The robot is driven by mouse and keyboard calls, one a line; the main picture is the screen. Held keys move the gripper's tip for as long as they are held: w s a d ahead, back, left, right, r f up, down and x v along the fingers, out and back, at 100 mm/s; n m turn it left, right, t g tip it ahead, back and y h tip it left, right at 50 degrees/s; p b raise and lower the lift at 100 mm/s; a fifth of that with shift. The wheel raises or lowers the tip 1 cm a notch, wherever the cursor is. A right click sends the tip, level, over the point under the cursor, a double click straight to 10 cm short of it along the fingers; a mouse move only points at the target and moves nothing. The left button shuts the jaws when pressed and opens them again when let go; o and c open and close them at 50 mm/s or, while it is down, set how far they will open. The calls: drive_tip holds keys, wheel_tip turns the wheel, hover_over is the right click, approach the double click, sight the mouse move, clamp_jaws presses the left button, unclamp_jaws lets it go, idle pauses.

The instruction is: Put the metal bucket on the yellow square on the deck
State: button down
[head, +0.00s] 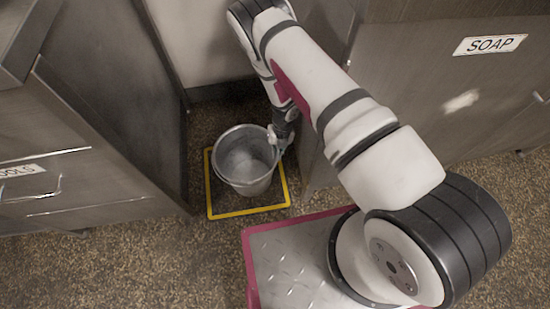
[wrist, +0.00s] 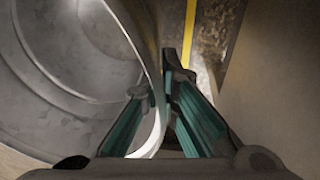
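The metal bucket (head: 244,165) is grey, open at the top and roughly upright. In the head view it appears within the yellow square outline (head: 247,211) on the deck and hides part of the far side. I cannot tell whether its base touches the deck. My gripper (head: 279,137) is at the bucket's right rim. In the wrist view the bucket (wrist: 65,85) fills the left side, and my gripper (wrist: 158,92) has one finger inside the wall and one outside, closed on the rim. A strip of the yellow square (wrist: 231,38) shows beyond the fingers.
A metal drawer cabinet (head: 95,120) stands left of the square, and a cabinet with a SOAP label (head: 490,44) stands right. A pale wall (head: 205,45) closes the narrow gap behind. Speckled deck (head: 140,260) is clear in front.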

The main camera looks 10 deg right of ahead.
sight(274, 163)
drive_tip(key=shift+f+b, duration=0.65)
drive_tip(key=shift+f, duration=1.15)
drive_tip(key=c, duration=1.8)
unclamp_jaws()
wheel_tip(274, 163, up, 8)
drive_tip(key=d+p, duration=0.1)
drive_tip(key=p, duration=0.2)
drive_tip(key=shift+w+f, duration=0.2)
drive_tip(key=shift+w, duration=0.1)
